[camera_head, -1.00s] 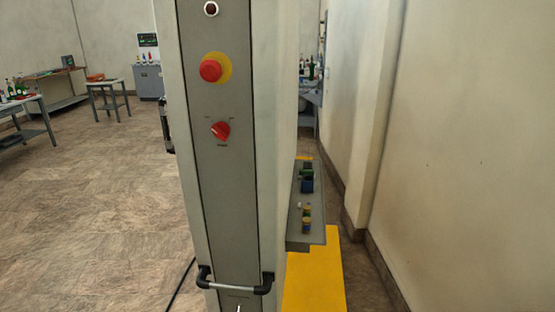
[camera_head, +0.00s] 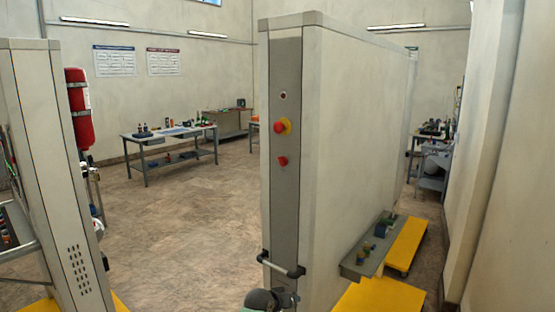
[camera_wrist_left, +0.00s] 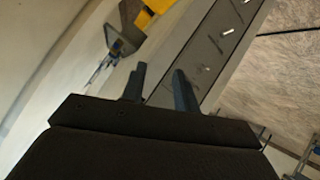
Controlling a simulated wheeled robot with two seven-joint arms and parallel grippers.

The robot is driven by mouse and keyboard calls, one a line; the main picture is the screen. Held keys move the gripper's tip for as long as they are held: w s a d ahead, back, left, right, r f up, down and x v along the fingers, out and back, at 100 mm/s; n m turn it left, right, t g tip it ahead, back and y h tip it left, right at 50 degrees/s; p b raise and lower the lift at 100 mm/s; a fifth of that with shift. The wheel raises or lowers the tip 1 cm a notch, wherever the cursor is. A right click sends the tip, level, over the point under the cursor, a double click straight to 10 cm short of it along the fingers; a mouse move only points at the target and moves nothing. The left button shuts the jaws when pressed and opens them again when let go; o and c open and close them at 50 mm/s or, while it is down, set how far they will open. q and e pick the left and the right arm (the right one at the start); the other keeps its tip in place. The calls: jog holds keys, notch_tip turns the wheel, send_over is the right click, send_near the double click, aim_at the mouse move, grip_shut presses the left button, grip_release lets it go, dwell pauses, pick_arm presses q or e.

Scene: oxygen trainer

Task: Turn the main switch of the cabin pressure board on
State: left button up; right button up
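A tall pale cabinet (camera_head: 350,150) stands right of centre in the head view, with a grey control strip (camera_head: 285,200) on its narrow end. A red rotary switch (camera_head: 282,161) sits on the strip below a red push button (camera_head: 279,127) with a yellow surround; a small lamp (camera_head: 284,95) is above. I cannot read the switch's label or setting. In the left wrist view my left gripper (camera_wrist_left: 157,72) has two dark fingers apart with nothing between them. A grey strip with small pale fittings runs beyond them. My right gripper is not identifiable.
A grey shelf (camera_head: 350,268) and yellow platforms (camera_head: 380,297) lie along the cabinet's right side. Another cabinet (camera_head: 58,170) stands at left. Open floor (camera_head: 185,235) lies between them; a table (camera_head: 150,140) is behind.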

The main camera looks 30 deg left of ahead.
pick_arm(q)
jog(key=w+a+r+n+t+p, duration=0.1)
jog(key=a+r, duration=0.1)
jog(key=r, duration=0.6)
jog(key=w+a+r+t, duration=0.1)
jog(key=a+r, duration=0.1)
jog(key=r, duration=0.7)
jog(key=w+a+r+n+t+p, duration=0.1)
jog(key=w+a+r+t, duration=0.15)
jog(key=r, duration=0.55)
jog(key=n+t, duration=0.1)
jog(key=t, duration=0.1)
send_near(280, 163)
jog(key=shift+h, duration=0.3)
jog(key=w+p, duration=0.5)
jog(key=w, duration=0.2)
jog(key=shift+d, duration=0.15)
jog(key=shift+w+f, duration=0.1)
jog(key=shift+w, duration=0.55)
pick_arm(e)
jog(key=s+d, duration=0.3)
jog(key=s, duration=1)
jog(key=shift+d+g, duration=0.2)
jog(key=shift+g, duration=0.1)
pick_arm(q)
jog(key=shift+d, duration=0.1)
jog(key=shift+c, duration=0.2)
grip_shut()
